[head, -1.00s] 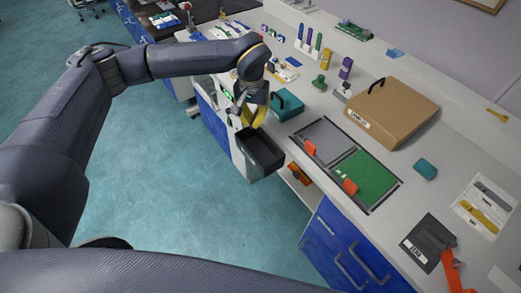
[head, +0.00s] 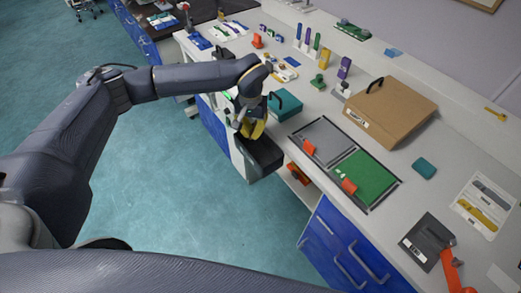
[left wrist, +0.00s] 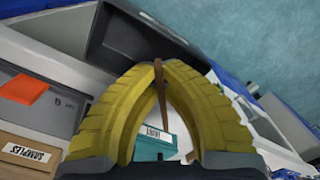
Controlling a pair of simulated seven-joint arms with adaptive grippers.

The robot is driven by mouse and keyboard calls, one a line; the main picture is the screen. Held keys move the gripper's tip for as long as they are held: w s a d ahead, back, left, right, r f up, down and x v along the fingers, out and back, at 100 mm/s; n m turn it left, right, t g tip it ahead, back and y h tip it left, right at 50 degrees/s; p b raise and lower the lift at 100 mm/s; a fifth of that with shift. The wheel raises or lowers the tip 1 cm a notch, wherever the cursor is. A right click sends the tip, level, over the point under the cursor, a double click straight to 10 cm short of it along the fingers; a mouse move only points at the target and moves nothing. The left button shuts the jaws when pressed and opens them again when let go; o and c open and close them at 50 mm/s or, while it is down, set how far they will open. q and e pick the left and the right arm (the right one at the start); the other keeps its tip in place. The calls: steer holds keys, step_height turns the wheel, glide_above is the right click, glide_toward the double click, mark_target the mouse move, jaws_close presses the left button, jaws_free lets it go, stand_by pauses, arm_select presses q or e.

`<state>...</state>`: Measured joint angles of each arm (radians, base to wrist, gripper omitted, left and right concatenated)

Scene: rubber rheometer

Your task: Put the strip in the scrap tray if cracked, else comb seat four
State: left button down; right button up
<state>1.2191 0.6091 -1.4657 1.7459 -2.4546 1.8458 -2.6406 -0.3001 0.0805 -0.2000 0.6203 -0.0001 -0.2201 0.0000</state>
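My left gripper (head: 252,128) is over a dark grey open bin (head: 262,158) at the counter's front edge, which may be the scrap tray. In the left wrist view its yellow fingertips (left wrist: 158,66) meet on a thin brown strip (left wrist: 161,100). The bin (left wrist: 125,40) lies beyond the fingertips there. I cannot tell whether the strip is cracked. Several coloured pieces stand upright in a row at the back of the counter (head: 307,40); this may be the comb, but its seats are too small to make out. My right gripper is not in view.
A teal box (head: 284,105) with a dark handle stands just behind the bin. A panel with a grey plate (head: 325,138) and a green plate (head: 366,177) lies to the right. A large brown case (head: 390,110) is behind it.

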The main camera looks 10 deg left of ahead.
arm_select(q)
steer(key=c, duration=1.5)
jaws_free()
steer(key=shift+r, duration=0.15)
step_height(320, 180, up, 12)
steer(key=shift+f, duration=0.1)
